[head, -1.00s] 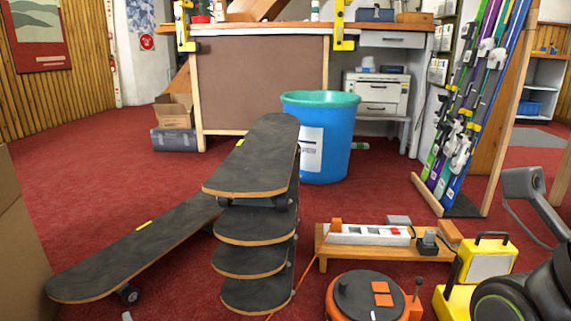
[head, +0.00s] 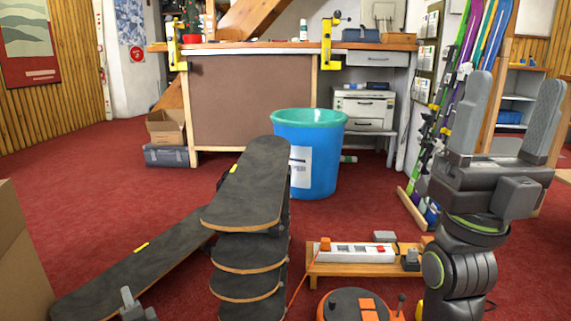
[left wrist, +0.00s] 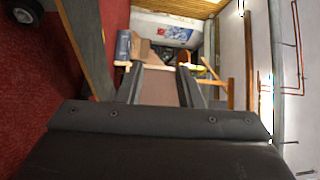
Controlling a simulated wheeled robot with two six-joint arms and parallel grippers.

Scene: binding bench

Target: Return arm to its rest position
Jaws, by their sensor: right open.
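My right gripper (head: 514,98) stands upright at the right of the head view, fingers pointing up and wide apart, with nothing between them. Its arm rises from the bottom edge in front of the ski rack. My left gripper (head: 138,304) shows only its upper part at the bottom left of the head view, in front of the long leaning skateboard (head: 150,262). In the left wrist view its two fingers (left wrist: 160,78) are apart and empty, pointing toward the workbench. The rest of the left arm is out of view.
Several stacked skateboards (head: 247,250) stand in the centre. A blue bin (head: 318,170) is behind them. A power strip (head: 350,252) sits on a low wooden bench, with an orange cable reel (head: 350,306) in front. A cardboard box (head: 18,255) is at left. Red floor is clear at mid-left.

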